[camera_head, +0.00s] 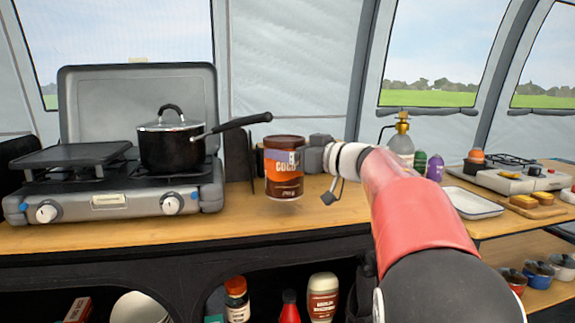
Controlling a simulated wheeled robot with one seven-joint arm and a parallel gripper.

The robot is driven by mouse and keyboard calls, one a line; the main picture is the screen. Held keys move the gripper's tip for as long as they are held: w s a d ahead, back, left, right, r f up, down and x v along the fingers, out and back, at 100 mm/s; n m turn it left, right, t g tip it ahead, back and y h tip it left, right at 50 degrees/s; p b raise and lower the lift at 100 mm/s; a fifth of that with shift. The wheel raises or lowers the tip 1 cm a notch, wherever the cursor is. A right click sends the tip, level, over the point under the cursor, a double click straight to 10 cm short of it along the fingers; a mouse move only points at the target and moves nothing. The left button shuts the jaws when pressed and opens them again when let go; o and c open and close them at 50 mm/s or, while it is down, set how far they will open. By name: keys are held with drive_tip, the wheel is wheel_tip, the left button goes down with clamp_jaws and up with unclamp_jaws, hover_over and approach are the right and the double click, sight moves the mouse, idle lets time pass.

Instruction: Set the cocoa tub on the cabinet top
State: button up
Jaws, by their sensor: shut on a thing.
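The cocoa tub (284,180) is a brown and orange cylinder with a dark lid, upright in the middle of the head view. My gripper (304,160) reaches in from the right and is shut on the tub. The fingers are mostly hidden behind and beside it. The cabinet top (240,213) is a wooden surface under the tub. The tub's base is close to the wood; I cannot tell whether it touches.
A grey camping stove (115,205) with a black pot (170,147) stands on the left; the pot's handle (240,123) points toward the tub. A gas bottle (402,145) and a white tray (470,203) are on the right. Bottles (322,297) sit on the shelf below.

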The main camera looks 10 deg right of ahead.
sight(288, 165)
drive_tip(key=shift+w+a+f, duration=0.1)
drive_tip(key=shift+w+a, duration=0.25)
drive_tip(key=shift+f+b, duration=0.5)
drive_tip(key=shift+f, duration=1.1)
drive_tip(key=shift+f, duration=0.1)
drive_tip(key=o, duration=1.9)
drive_tip(key=shift+f, duration=0.1)
drive_tip(key=shift+s+d, duration=0.25)
drive_tip(key=v, duration=1.1)
drive_tip(key=shift+s+d, duration=0.1)
drive_tip(key=shift+s, duration=0.1)
